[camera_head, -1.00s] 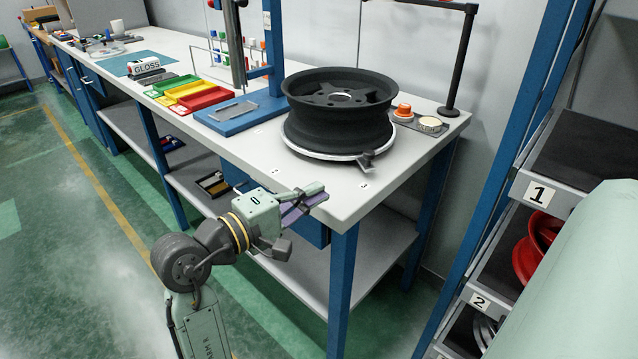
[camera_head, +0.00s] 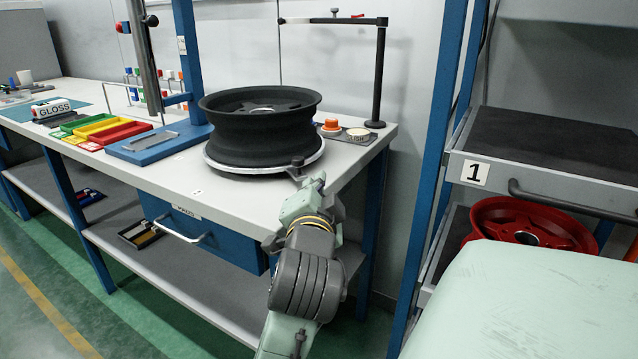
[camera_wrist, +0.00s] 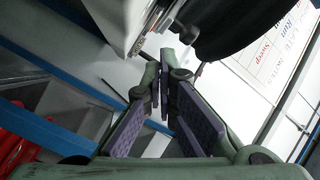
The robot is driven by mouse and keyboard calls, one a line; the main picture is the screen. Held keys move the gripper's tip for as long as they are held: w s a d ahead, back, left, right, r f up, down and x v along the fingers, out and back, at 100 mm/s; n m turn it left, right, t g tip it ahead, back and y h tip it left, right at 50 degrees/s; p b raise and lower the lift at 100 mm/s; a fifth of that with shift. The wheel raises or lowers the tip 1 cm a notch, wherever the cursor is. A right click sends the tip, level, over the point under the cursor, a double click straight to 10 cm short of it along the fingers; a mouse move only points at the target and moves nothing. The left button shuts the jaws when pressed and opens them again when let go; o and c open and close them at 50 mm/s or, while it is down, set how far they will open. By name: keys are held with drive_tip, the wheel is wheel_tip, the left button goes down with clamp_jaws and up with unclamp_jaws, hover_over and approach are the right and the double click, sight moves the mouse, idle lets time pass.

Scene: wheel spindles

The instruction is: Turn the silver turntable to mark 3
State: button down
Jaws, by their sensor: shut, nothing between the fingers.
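The silver turntable (camera_head: 226,166) is a bright disc on the bench, mostly covered by a black wheel rim (camera_head: 262,140). A small dark knob or lug (camera_head: 297,166) sticks out at its front right edge. A small mark label (camera_head: 197,192) lies on the bench in front of it; its number is too small to read. My gripper (camera_head: 318,184) is at the bench's front edge, just right of and below the lug. Its fingers (camera_wrist: 163,85) are shut and empty in the wrist view, with the black rim (camera_wrist: 235,25) above them. Whether they touch the lug cannot be told.
A blue press stand (camera_head: 165,142), coloured bins (camera_head: 98,128) and an orange button (camera_head: 331,125) stand on the bench (camera_head: 165,180). A black post (camera_head: 379,75) rises at the back right. A shelf rack (camera_head: 560,170) with a red wheel (camera_head: 530,222) is at right.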

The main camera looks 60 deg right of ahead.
drive_tip(key=s+m+t+b, duration=0.1)
drive_tip(key=s+m, duration=0.3)
drive_tip(key=s, duration=0.1)
drive_tip(key=shift+m+t, duration=0.3)
drive_tip(key=x, duration=0.3)
drive_tip(key=w+a+x, duration=0.1)
drive_tip(key=x, duration=0.2)
drive_tip(key=w+p+x, duration=0.1)
drive_tip(key=x, duration=0.2)
drive_tip(key=shift+w+d+r, duration=0.1)
drive_tip(key=shift+w+r, duration=0.05)
drive_tip(key=shift+r, duration=0.15)
drive_tip(key=shift+w+a+f, duration=0.1)
drive_tip(key=shift+w+a, duration=0.15)
drive_tip(key=shift+a, duration=0.2)
